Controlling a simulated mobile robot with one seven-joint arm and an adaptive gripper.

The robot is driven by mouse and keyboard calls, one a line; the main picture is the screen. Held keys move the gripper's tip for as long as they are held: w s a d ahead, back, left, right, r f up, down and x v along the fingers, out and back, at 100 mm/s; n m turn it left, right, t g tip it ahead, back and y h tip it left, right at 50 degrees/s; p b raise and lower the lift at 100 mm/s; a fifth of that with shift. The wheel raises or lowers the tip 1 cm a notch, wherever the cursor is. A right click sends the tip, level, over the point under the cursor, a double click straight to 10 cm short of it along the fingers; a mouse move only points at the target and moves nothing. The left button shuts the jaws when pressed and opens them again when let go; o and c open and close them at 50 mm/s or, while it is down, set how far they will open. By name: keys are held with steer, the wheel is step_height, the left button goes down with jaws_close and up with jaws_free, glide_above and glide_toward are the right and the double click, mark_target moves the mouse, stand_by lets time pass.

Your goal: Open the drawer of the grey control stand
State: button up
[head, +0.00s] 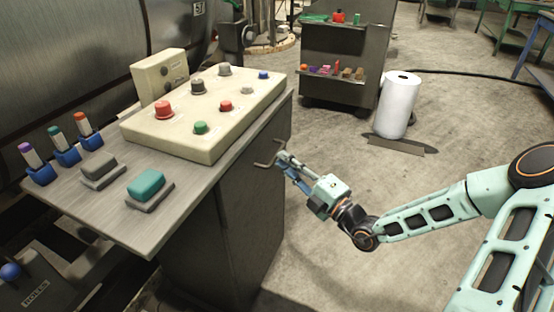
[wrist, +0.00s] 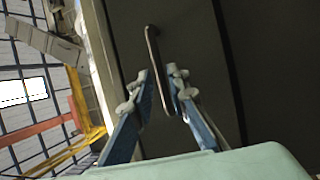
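The grey control stand (head: 235,225) fills the left-centre of the head view, with its dark front facing right. The drawer handle (head: 268,154) is a thin bar pull high on that front. In the wrist view the drawer handle (wrist: 156,70) stands out from the dark drawer front (wrist: 190,40). My gripper (head: 284,160) is at the handle in the head view. In the wrist view my gripper (wrist: 160,78) is open, with one blue finger on each side of the handle's lower part. The right fingertip is very close to the bar; I cannot tell whether it touches. The drawer looks closed.
On the stand top are a cream button panel (head: 190,138), a teal block (head: 146,184), a grey block (head: 98,166) and blue marker holders (head: 68,155). A dark cart (head: 345,45) and white roll (head: 398,105) stand behind. Floor right of the stand is clear.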

steer(key=shift+b+x, duration=0.35)
steer(key=shift+x, duration=1.5)
jaws_close()
